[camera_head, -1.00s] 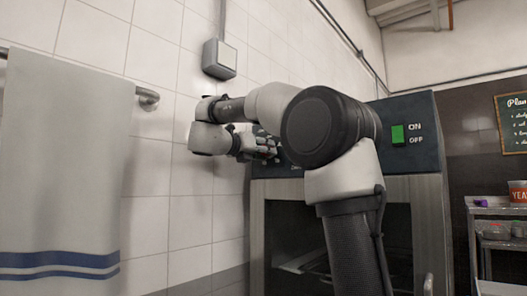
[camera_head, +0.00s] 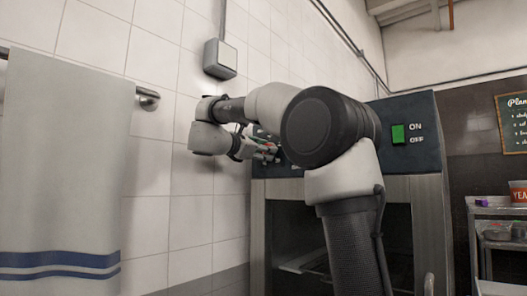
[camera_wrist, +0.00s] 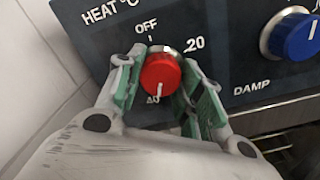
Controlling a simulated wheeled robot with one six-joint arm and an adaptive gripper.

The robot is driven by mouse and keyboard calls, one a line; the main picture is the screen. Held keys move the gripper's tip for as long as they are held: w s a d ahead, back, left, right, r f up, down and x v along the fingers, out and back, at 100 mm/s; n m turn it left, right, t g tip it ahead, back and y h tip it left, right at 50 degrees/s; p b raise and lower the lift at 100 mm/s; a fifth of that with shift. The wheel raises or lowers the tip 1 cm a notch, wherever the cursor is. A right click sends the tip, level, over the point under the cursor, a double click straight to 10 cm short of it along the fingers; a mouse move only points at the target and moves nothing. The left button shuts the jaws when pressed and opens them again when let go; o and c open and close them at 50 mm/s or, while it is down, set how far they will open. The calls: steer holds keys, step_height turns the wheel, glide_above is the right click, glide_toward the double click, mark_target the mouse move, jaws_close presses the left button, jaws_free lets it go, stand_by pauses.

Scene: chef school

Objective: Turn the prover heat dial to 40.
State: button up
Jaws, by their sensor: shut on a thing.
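The prover (camera_head: 432,118) stands right of the tiled wall, with a dark control panel along its top. The red heat dial (camera_wrist: 159,74) is on that panel in the wrist view, under the "HEAT °C" lettering. "OFF" is above it, "20" at upper right and "40" just below, partly covered. The dial's white line points down, close to the "40". My gripper (camera_wrist: 163,80) is shut on the dial, one green-padded finger on each side. In the head view my gripper (camera_head: 262,152) is at the panel's left end, and my arm hides most of the panel.
A blue damp dial (camera_wrist: 290,34) is right of the heat dial. A green on/off switch (camera_head: 398,134) is at the panel's right. A wall box (camera_head: 220,58) hangs above my wrist. A towel (camera_head: 65,170) hangs on a rail at left. A shelf (camera_head: 490,212) stands at far right.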

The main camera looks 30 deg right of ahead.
steer(key=shift+r+m, duration=0.15)
steer(key=shift+m, duration=0.45)
steer(key=o, duration=1)
steer(key=shift+d, duration=0.15)
steer(key=v, duration=1.2)
